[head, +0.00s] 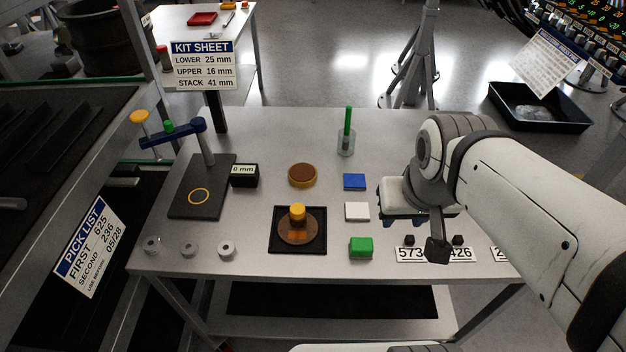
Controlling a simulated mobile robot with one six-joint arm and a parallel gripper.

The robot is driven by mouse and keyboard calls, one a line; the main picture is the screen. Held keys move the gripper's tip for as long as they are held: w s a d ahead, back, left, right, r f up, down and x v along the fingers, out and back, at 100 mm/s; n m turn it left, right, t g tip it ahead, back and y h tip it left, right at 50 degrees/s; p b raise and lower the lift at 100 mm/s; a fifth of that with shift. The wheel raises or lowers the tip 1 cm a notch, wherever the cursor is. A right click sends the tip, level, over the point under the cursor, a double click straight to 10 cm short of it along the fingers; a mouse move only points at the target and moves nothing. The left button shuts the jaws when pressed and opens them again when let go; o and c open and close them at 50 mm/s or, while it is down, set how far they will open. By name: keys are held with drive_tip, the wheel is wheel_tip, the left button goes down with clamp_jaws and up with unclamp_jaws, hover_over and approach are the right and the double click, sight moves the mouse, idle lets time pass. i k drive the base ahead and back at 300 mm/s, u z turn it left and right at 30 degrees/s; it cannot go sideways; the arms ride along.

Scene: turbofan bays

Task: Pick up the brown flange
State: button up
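A brown round flange (297,236) with a yellow cylindrical knob (297,211) on top sits in a square black tray (275,245) near the front middle of the table. A second brown disc (302,172) with a yellow-tan rim lies farther back, just above the tray in the picture. My gripper (437,250) hangs at the right side of the table, right of the tray and green block and apart from both. Its fingers are dark and partly hidden by the wrist, so their opening is unclear. I see nothing held in it.
A green block (361,247), white tile (357,211) and blue tile (354,181) stand between tray and gripper. A clear holder with a green rod (347,135) stands behind. A clamp fixture (201,186) and grey rings (227,248) are left. Number plates line the front right edge.

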sight(292, 232)
drive_tip(key=z, duration=0.9)
drive_tip(key=k, duration=1.65)
drive_tip(key=u, duration=0.8)
drive_tip(key=i, duration=1.65)
drive_tip(key=u, duration=0.05)
